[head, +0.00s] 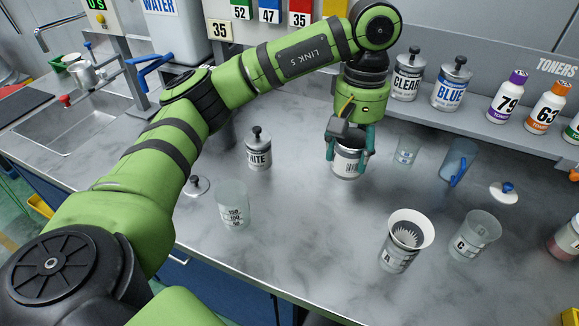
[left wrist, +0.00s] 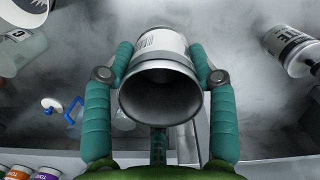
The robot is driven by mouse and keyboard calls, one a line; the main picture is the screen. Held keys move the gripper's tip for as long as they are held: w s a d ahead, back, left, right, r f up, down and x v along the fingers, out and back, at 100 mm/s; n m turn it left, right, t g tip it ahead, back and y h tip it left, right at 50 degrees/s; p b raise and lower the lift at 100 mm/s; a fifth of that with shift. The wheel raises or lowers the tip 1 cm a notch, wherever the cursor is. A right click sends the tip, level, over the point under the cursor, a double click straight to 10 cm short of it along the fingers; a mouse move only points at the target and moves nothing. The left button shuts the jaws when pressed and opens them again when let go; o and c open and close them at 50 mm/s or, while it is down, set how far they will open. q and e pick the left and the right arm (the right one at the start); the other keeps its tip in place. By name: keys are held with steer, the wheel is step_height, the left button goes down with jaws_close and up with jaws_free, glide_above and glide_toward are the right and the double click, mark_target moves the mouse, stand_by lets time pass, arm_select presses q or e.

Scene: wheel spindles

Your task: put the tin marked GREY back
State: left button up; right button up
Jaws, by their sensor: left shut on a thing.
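My left gripper (head: 348,162) is shut on a lidless metal tin (head: 346,168), its two teal fingers on opposite sides. The tin has a white label with a barcode facing the head camera; no colour name is readable, so I cannot tell whether it is GREY. In the left wrist view the tin (left wrist: 160,45) sits between the fingers, its dark open mouth toward the camera. I cannot tell if its base touches the counter. A loose lid with a black knob (head: 196,185) lies on the counter at left. My right gripper is not in view.
The white tin (head: 258,155) stands left of my gripper. The clear tin (head: 406,82) and blue tin (head: 451,92) stand on the back shelf (head: 520,133), left of toner bottles. A measuring cup (head: 233,208), cup A with a cone (head: 395,258), cup C (head: 472,240) and a blue-knobbed lid (head: 503,190) surround it.

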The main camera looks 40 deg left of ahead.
arm_select(q)
steer(key=a+f+p, duration=0.1)
steer(key=a+f, duration=0.1)
steer(key=a, duration=0.1)
steer(key=w+a+f+p, duration=0.1)
steer(key=a+f, duration=0.1)
steer(key=a, duration=0.2)
steer(key=a+f+p, duration=0.1)
steer(key=a+f, duration=0.1)
steer(key=a, duration=0.2)
steer(key=shift+w+f, duration=0.1)
steer(key=shift+w, duration=0.25)
steer(key=shift+w+a+f, duration=0.1)
steer(key=shift+a+f, duration=0.25)
steer(key=shift+f, duration=0.15)
step_height(320, 180, down, 3)
steer(key=shift+f+p, duration=0.15)
steer(key=shift+p, duration=0.6)
steer(key=shift+f, duration=0.15)
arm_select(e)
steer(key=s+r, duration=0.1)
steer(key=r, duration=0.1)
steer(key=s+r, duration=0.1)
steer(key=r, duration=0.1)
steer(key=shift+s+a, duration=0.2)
arm_select(q)
steer(key=shift+f, duration=0.1)
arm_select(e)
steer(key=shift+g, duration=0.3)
